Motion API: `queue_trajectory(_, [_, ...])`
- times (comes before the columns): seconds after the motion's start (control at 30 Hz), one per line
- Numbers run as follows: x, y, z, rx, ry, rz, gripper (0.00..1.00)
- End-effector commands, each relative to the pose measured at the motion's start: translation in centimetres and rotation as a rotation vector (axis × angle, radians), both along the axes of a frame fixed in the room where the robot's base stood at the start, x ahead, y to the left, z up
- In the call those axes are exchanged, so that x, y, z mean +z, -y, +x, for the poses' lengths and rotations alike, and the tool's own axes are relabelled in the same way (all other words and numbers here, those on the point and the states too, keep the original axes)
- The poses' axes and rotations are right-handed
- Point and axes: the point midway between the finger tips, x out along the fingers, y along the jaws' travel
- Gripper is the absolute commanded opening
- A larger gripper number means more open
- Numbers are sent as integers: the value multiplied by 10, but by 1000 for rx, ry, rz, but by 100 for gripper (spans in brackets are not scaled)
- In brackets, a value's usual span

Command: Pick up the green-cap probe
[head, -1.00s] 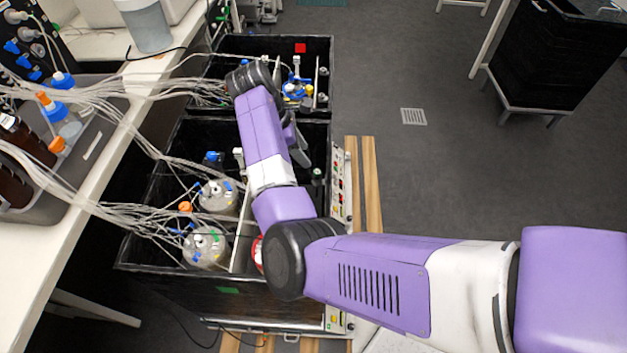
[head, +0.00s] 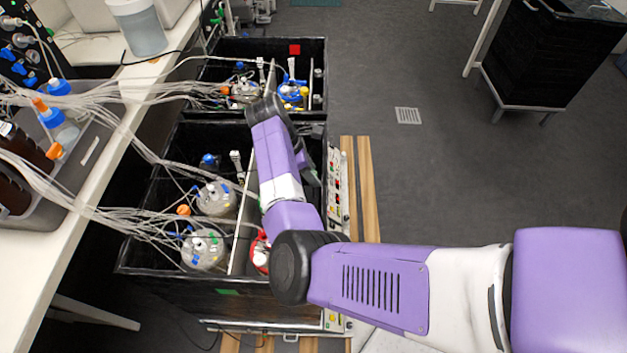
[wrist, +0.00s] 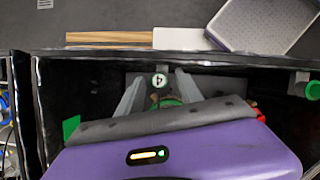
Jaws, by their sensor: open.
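My gripper (wrist: 160,92) is open, its two grey fingers spread apart in the wrist view. A green round part (wrist: 172,102) shows between the fingers, mostly hidden by the gripper body; I cannot tell if it is the green-cap probe's cap. A larger green cap (wrist: 313,89) stands at the right edge of the wrist view, outside the fingers and cut off by the frame. In the head view my gripper (head: 312,177) hangs over the right side of the near black shaker box (head: 185,292), partly behind my wrist. No green cap shows clearly there.
Glass vessels (head: 204,250) with many tubes fill the left of the near box, and a red-rimmed vessel (head: 261,257) stands by my arm. The far box (head: 318,60) holds more vessels. A round label marked 4 (wrist: 159,80) shows between the fingers.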

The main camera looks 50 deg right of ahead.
Motion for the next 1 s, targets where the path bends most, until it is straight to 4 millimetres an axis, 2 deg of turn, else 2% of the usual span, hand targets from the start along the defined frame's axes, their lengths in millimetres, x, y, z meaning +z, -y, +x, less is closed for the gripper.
queue_trajectory(0.07, [0, 0, 0, 0, 0, 0, 43])
queue_trajectory(0.3, [0, 0, 0, -1, 0, 0, 0])
queue_trajectory(0.77, [4, 0, 1, 0, 1, -2, 0])
queue_trajectory(1.0, [29, 1, 1, -1, 2, -3, 0])
